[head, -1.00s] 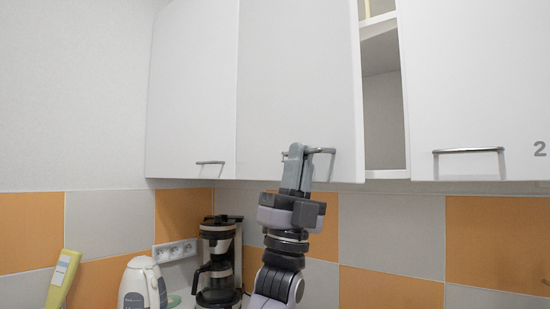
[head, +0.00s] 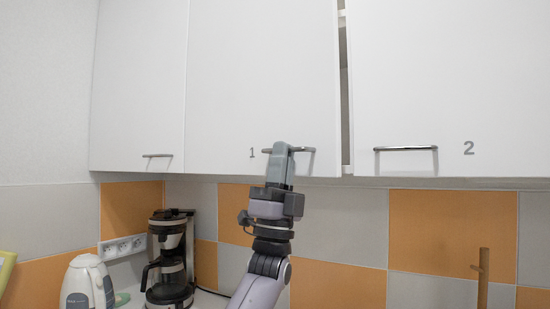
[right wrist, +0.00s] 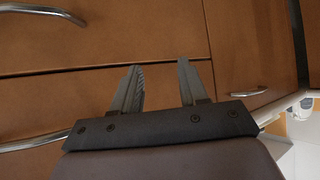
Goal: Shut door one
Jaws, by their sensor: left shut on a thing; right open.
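Door one (head: 262,75) is a white cabinet door marked "1", in the middle of the head view. A narrow gap shows along its right edge, so it stands slightly open. Its metal bar handle (head: 304,149) is near the bottom edge. My left gripper (head: 281,150) is shut on this handle from below and covers part of it. My right gripper (right wrist: 160,85) shows in the right wrist view, its two fingers apart with nothing between them, in front of brown drawer fronts.
Door two (head: 440,75), marked "2", is to the right with its own handle (head: 405,148). A coffee maker (head: 170,260) and a white kettle (head: 87,283) stand below at the left. A wooden stand (head: 482,275) is at the lower right. Brown drawers (right wrist: 95,35) are close to my right gripper.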

